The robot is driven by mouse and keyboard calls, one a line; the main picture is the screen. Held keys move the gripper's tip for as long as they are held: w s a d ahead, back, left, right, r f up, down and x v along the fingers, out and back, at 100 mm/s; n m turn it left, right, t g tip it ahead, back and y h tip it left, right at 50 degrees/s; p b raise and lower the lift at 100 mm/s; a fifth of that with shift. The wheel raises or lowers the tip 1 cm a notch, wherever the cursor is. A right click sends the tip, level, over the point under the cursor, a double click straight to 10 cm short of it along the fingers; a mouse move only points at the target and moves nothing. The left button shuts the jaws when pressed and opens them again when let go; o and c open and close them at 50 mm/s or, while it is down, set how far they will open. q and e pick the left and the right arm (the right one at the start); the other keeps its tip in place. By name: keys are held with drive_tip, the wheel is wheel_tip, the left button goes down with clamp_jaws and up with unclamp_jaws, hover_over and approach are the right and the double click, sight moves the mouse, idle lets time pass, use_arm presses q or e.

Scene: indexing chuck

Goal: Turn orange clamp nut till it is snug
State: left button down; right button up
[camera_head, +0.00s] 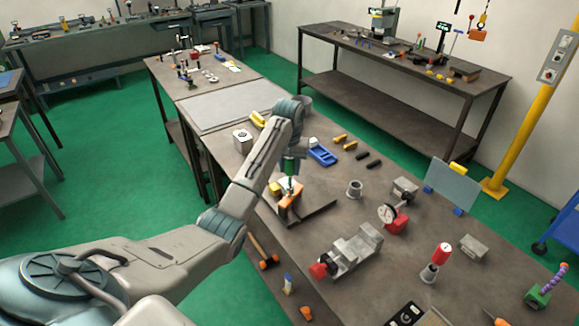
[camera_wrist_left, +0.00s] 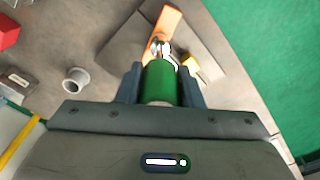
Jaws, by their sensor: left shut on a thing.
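My left gripper (camera_head: 291,160) is shut on a green handle (camera_wrist_left: 160,82), which stands between the two dark fingers in the left wrist view (camera_wrist_left: 161,84). In the head view the green handle (camera_head: 291,167) points down from the gripper. Its shiny metal lower end (camera_wrist_left: 160,46) is over or against an orange part (camera_wrist_left: 168,22). This orange part (camera_head: 288,203) stands on a dark flat plate (camera_head: 312,217) on the bench. Contact between tool and orange part is unclear, and I cannot pick out a separate clamp nut. My right gripper is out of view.
A yellow block (camera_head: 274,188) is close beside the orange part. A hammer (camera_head: 264,255) lies at the left edge.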

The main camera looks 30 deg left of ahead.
use_arm(q)
drive_tip(key=shift+f, duration=0.75)
idle(0.4)
